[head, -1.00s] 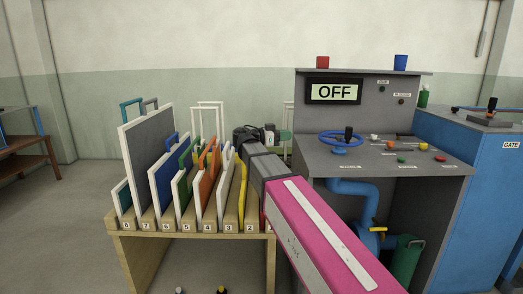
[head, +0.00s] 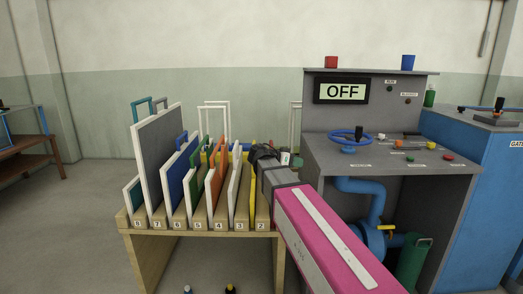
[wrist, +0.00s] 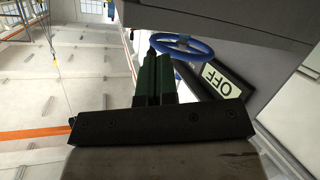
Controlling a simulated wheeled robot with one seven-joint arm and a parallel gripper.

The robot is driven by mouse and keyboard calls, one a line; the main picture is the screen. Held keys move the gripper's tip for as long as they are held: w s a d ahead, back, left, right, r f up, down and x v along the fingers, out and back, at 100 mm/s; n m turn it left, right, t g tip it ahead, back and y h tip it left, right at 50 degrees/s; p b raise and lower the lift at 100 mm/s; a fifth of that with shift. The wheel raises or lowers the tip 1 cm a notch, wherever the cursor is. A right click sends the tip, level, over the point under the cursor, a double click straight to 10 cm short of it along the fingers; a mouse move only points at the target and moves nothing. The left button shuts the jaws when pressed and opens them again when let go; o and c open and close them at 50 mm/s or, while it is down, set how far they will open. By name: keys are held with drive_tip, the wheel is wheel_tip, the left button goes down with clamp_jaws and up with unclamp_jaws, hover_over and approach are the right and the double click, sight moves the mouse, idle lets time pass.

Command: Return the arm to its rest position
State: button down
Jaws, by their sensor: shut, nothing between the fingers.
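My arm (head: 325,235), with a pink link and grey links, reaches from the bottom of the head view up between the rack and the control desk. Its dark wrist end (head: 262,152) is beside the right end of the rack in the picture. The fingertips cannot be made out there. In the wrist view my gripper (wrist: 155,58) has its two dark green fingers together, with nothing between them. The blue handwheel (wrist: 182,44) shows beyond the fingertips in that view.
A wooden rack (head: 200,225) with numbered slots holds several framed panels close to the arm's left. The grey control desk (head: 420,165) stands to its right, its display (head: 341,91) reading OFF. A blue cabinet (head: 465,190) is farther right.

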drive_tip(key=s+d+f+n+g+y, duration=0.1)
drive_tip(key=s+d+f+n+y, duration=0.15)
drive_tip(key=f, duration=0.45)
drive_tip(key=s+d+f+n+g+y, duration=0.1)
drive_tip(key=s+f+n+y, duration=0.15)
drive_tip(key=f, duration=0.45)
drive_tip(key=s+d+f+n+y, duration=0.2)
drive_tip(key=s+f, duration=0.1)
drive_tip(key=f, duration=0.4)
drive_tip(key=s+a+f+n+g+y, duration=0.1)
drive_tip(key=s+f+n+y, duration=0.2)
drive_tip(key=s+f+y, duration=0.4)
wheel_tip(320, 180, down, 5)
drive_tip(key=s, duration=0.3)
drive_tip(key=shift+r+n+g, duration=0.15)
drive_tip(key=shift+n+g, duration=0.15)
drive_tip(key=shift+g, duration=0.1)
